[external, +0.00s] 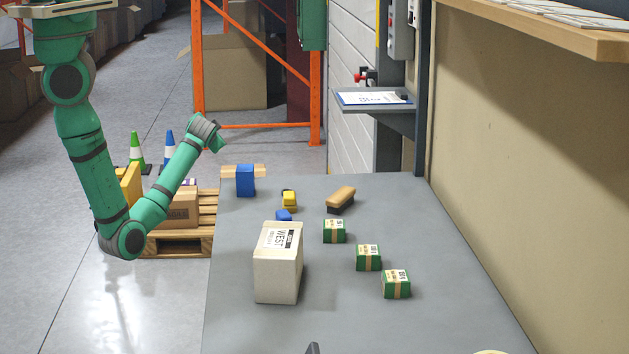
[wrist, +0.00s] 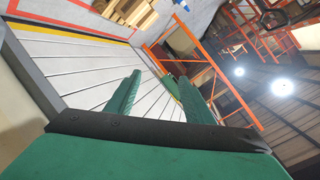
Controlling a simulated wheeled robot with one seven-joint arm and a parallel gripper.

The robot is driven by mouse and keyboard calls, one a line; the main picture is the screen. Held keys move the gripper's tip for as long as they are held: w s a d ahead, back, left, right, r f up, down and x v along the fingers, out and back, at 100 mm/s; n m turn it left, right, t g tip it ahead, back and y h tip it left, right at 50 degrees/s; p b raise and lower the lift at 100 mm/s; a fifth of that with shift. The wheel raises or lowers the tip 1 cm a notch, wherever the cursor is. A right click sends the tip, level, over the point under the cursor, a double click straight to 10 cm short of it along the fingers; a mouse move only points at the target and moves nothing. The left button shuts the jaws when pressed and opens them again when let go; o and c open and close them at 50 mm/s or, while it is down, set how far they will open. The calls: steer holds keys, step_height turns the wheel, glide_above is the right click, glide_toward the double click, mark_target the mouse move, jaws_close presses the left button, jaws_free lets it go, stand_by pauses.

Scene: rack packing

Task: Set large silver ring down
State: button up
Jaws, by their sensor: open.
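I cannot make out a large silver ring in either view. My gripper (wrist: 158,88) shows in the wrist view as two green fingers spread apart, with nothing visible between them. Behind the fingers are a white panelled wall and an orange rack, with no table surface near the fingertips. In the external view my green arm bends low at the left of the grey table (external: 330,325). The fingers cannot be made out clearly there.
The table holds a white box (external: 276,275), green cartons (external: 368,257), a brush (external: 341,198), a blue block (external: 245,181) and a yellow item (external: 289,200). A pallet (external: 180,243) stands left. A wooden shelf (external: 560,32) overhangs at right. The table's right middle is clear.

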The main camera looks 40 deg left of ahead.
steer(key=s+d+f+m+t+h, duration=0.1)
steer(key=s+d+f+h, duration=0.2)
steer(key=s, duration=0.5)
steer(key=s+d+f+m+t+h, duration=0.2)
steer(key=s+d+f, duration=0.15)
steer(key=s, duration=0.35)
steer(key=s+d+f+m+t+h, duration=0.1)
steer(key=s+d+f+h, duration=0.25)
steer(key=s, duration=0.45)
steer(key=s+d+r+n, duration=0.2)
steer(key=s+d, duration=0.1)
steer(key=s, duration=0.3)
steer(key=s+d+r+n, duration=0.1)
steer(key=s+d, duration=0.2)
steer(key=s, duration=0.3)
steer(key=s+d+r+n+t+h, duration=0.1)
steer(key=s+d+r+n, duration=0.1)
steer(key=s+d, duration=0.2)
steer(key=s, duration=0.3)
steer(key=shift+r+n, duration=0.3)
steer(key=shift+r, duration=0.05)
steer(key=shift+o, duration=0.7)
steer(key=shift+s, duration=0.1)
